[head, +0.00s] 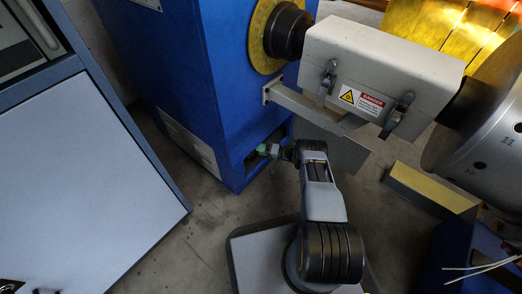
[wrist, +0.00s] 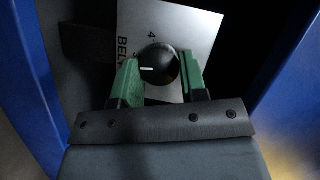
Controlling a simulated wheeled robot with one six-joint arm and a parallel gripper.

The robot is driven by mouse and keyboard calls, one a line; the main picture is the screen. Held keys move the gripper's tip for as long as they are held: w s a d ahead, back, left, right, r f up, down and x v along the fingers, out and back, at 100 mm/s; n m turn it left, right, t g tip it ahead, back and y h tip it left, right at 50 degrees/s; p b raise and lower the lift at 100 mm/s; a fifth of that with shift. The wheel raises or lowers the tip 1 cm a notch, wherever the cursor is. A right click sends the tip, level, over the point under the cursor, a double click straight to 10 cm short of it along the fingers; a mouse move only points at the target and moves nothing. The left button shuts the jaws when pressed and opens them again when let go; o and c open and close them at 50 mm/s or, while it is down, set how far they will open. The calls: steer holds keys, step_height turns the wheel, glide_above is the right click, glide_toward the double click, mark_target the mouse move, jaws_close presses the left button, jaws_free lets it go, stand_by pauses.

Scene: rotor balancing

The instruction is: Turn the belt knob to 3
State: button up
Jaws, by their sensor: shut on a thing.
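The belt knob (wrist: 158,62) is round and black with a short white pointer line, on a light plate (wrist: 185,22) lettered "BELT" in the wrist view. The pointer points to the picture's left. A "4" shows above the knob; another digit beside it is partly hidden. My gripper (wrist: 160,72) has its two green fingers on either side of the knob, shut on it. In the head view my gripper (head: 267,150) reaches into a dark opening at the foot of the blue machine cabinet (head: 205,75); the knob is hidden there.
A grey guard box (head: 375,75) with a danger label and latches overhangs my arm. A numbered grey rotor disc (head: 490,130) is at the right. A pale cabinet (head: 80,190) stands at the left. Blue walls flank the recess closely in the wrist view.

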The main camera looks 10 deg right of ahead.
steer(key=shift+m, duration=0.5)
steer(key=shift+y, duration=0.3)
steer(key=o, duration=0.9)
steer(key=p+v, duration=0.2)
steer(key=v, duration=1.2)
steer(key=shift+a, duration=0.1)
